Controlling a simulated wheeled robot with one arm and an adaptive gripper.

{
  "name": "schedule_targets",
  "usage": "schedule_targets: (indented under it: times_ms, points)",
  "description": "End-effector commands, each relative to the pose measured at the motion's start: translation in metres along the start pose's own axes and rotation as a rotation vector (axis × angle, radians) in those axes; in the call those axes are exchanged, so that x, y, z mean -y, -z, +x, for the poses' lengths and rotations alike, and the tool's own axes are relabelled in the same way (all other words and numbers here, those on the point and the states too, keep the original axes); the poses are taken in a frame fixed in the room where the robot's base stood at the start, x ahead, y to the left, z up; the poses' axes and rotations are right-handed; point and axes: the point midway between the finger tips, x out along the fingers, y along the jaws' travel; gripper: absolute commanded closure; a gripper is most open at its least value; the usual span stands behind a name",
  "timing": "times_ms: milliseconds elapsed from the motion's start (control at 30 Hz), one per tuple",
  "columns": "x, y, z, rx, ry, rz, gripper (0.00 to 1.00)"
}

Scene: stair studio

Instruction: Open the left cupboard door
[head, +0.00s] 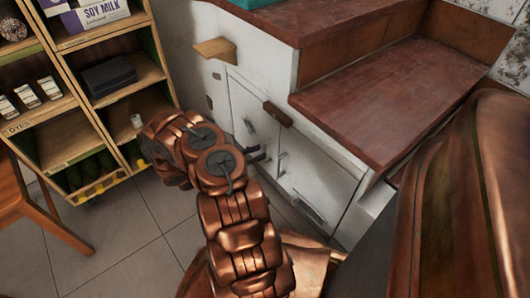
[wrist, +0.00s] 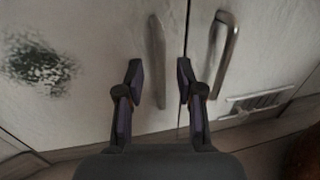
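The left cupboard door (head: 243,100) is white and looks closed; its worn face (wrist: 95,65) fills the left of the wrist view. Its upright metal handle (wrist: 157,50) stands near the seam between the doors. My gripper (wrist: 160,80) is open, with one dark finger on each side of the lower part of this handle. I cannot tell whether either finger touches it. The right door (wrist: 265,45) has its own metal handle (wrist: 224,45), right of my gripper. In the head view my gripper (head: 257,156) is small and partly hidden behind my arm.
A red-brown stepped top (head: 370,100) covers the white cabinet, and wooden blocks (head: 216,49) stick out from its front. A shelf unit (head: 104,124) with boxes stands at the left, beside a wooden stool (head: 25,195). Tiled floor (head: 120,245) is clear between them.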

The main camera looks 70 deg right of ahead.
Motion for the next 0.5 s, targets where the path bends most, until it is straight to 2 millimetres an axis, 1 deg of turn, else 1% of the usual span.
schedule_targets:
  times_ms: [33, 100, 200, 333, 500]
  points:
    - [0.0, 0.002, 0.008, 0.002, 0.002, 0.0, 0.63]
    - [0.001, 0.001, 0.017, 0.003, 0.003, 0.0, 0.63]
    - [0.0, 0.0, 0.027, 0.004, 0.001, 0.0, 0.63]
    - [0.001, -0.001, 0.034, 0.003, 0.001, 0.0, 0.63]
    - [0.0, -0.001, 0.035, 0.003, 0.0, 0.0, 0.63]
